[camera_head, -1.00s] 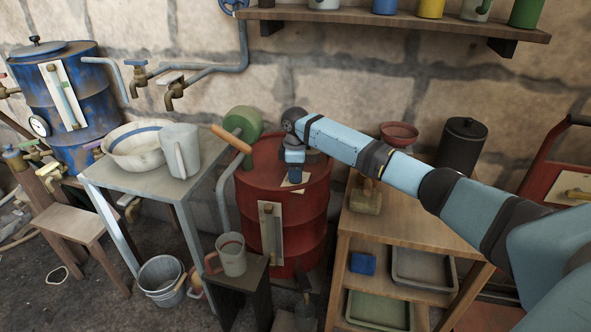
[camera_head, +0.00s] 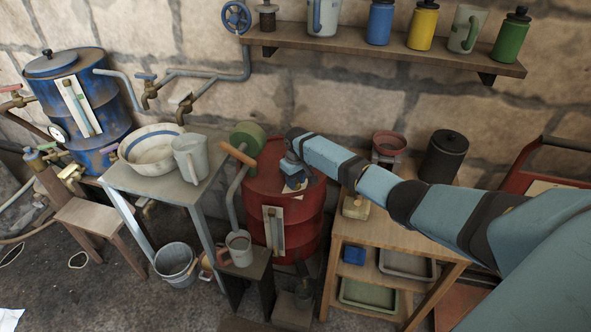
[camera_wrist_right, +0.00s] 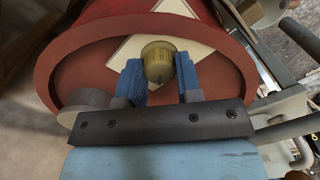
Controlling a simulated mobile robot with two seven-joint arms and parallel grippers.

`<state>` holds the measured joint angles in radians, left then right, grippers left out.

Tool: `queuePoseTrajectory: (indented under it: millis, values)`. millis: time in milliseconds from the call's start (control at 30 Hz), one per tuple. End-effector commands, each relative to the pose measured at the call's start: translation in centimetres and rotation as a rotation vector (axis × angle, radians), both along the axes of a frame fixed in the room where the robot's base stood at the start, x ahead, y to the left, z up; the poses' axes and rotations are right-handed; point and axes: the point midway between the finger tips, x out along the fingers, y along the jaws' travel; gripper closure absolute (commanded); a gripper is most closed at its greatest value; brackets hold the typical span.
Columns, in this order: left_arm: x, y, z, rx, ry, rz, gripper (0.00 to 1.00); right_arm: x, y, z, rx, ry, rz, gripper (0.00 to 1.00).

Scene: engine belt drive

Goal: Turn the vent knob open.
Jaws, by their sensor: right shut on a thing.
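The vent knob (camera_wrist_right: 158,62) is a round, brass-coloured knob with a dark mark on its face. In the head view the right gripper (camera_head: 295,182) reaches down to the drum top and hides the knob. My left gripper is in neither view.
A green cylinder with a wooden-handled crank (camera_head: 238,154) stands just left of the drum. A mug (camera_head: 239,248) is on a low stand in front. A wooden shelf unit (camera_head: 405,220) is close on the right, and a wall shelf (camera_head: 400,52) with cans hangs above.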

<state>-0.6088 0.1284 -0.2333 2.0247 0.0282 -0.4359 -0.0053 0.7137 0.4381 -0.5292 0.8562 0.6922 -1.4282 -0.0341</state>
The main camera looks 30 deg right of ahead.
Motion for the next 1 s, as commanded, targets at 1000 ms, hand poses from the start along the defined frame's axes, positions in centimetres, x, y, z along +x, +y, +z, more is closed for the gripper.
queuePoseTrajectory:
  millis: [1000]
  values:
    - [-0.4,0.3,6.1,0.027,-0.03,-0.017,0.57,0.0,0.0,0.1,0.0,-0.001,-0.696,0.91]
